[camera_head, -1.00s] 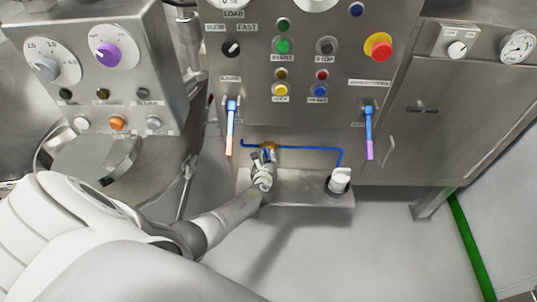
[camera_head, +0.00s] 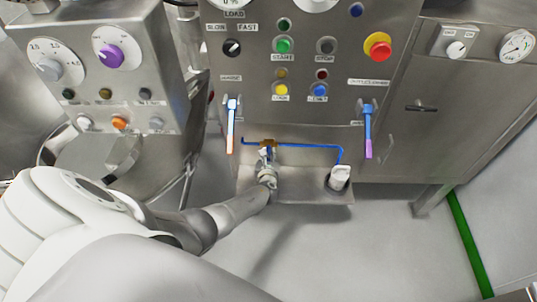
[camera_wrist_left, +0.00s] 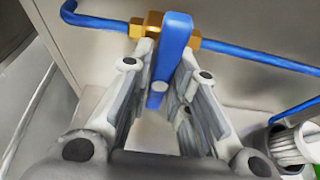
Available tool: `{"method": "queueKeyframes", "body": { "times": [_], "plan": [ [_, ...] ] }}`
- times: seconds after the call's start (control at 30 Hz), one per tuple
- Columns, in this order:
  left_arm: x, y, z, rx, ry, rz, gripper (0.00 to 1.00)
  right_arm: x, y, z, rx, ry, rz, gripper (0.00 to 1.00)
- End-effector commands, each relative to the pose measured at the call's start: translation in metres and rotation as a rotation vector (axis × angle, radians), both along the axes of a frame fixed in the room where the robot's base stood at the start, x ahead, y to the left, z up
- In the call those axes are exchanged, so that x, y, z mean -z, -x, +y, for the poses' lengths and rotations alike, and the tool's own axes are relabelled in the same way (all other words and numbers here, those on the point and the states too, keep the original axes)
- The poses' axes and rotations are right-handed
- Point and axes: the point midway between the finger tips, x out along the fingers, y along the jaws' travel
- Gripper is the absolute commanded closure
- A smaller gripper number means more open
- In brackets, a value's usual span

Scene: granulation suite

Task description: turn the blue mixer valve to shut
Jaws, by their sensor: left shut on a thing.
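The blue mixer valve handle (camera_wrist_left: 176,45) is a flat blue lever on a brass valve body (camera_wrist_left: 194,42) in a blue pipe (camera_wrist_left: 245,53). In the left wrist view the lever stands across the pipe, towards my gripper. My left gripper (camera_wrist_left: 160,85) has a finger on each side of the lever and is shut on it. In the head view the brass body (camera_head: 269,143) shows just above my left gripper (camera_head: 267,158), which mostly hides the lever. My right gripper is not in view.
An orange-tipped blue lever (camera_head: 231,125) hangs left of the valve and a purple-tipped one (camera_head: 368,130) right. A white capped container (camera_head: 340,177) stands on the metal shelf (camera_head: 310,192). The button panel (camera_head: 300,60) is above. Open floor lies in front.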

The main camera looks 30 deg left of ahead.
Motion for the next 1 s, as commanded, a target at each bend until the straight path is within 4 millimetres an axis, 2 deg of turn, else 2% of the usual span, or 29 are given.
{"method": "queueKeyframes", "body": {
  "times": [0.03,0.17,0.57,1.0],
  "plan": [
    [0.001,0.001,0.0,0.0,0.0,0.002,0.8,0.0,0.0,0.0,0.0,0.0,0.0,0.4],
    [0.001,0.0,0.0,0.0,0.001,0.001,0.64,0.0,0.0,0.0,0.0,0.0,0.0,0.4],
    [0.0,0.002,-0.002,0.001,0.001,0.001,0.64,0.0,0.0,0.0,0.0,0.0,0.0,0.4],
    [-0.015,0.034,-0.021,0.001,0.003,-0.002,0.64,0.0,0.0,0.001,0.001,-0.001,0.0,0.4]
  ]
}}
